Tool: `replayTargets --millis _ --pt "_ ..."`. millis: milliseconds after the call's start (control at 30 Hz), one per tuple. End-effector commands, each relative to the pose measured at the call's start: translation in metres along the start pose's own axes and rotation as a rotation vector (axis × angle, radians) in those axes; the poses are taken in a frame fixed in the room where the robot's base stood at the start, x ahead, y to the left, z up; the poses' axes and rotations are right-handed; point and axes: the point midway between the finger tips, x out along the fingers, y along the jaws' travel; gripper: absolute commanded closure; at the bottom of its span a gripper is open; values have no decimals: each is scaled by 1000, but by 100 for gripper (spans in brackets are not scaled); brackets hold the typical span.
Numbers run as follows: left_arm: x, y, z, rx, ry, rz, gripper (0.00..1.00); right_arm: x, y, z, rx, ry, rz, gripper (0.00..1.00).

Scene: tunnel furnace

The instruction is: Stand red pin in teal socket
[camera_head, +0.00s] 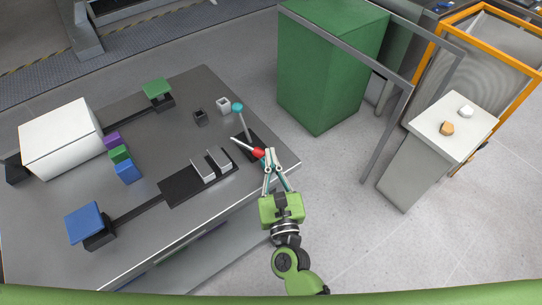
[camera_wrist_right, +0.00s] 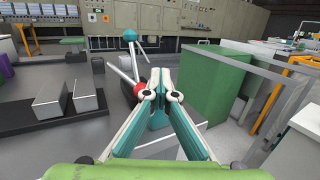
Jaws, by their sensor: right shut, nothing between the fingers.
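A pin with a white shaft and a red end (camera_head: 259,153) lies tilted over a dark base near the table's right edge. In the right wrist view its red end (camera_wrist_right: 138,89) is partly hidden behind my finger. My right gripper (camera_head: 269,154) is shut and empty, with its fingertips beside the red end; touching or apart, I cannot tell. It also shows in the right wrist view (camera_wrist_right: 159,92). A teal ball (camera_head: 237,107) tops a thin grey rod beside the pin and also shows in the wrist view (camera_wrist_right: 130,34). I cannot make out a teal socket. My left gripper is not in view.
The grey table (camera_head: 160,150) holds small black (camera_head: 200,117) and white (camera_head: 223,104) square pieces, two pale blocks (camera_head: 203,171), a white box (camera_head: 62,137) and coloured cubes. A green cabinet (camera_head: 325,75) stands beyond the right edge.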

Motion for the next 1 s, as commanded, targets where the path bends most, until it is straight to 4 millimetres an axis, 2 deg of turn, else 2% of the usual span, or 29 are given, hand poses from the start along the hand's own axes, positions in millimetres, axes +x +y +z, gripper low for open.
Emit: replayTargets --millis 167,233,267,633,767,1000 --pt "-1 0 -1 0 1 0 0 0 0 2 1 -3 -1 100" --pt "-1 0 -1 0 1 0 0 1 0 2 1 -4 -1 83" --pt "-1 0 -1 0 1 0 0 1 0 3 1 -4 -1 82" --pt "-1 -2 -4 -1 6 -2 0 -2 0 3 0 -4 -1 82" --pt "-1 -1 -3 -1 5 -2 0 -18 0 1 -2 -2 0 82" --pt "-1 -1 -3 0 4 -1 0 -69 0 1 -1 0 1 82"
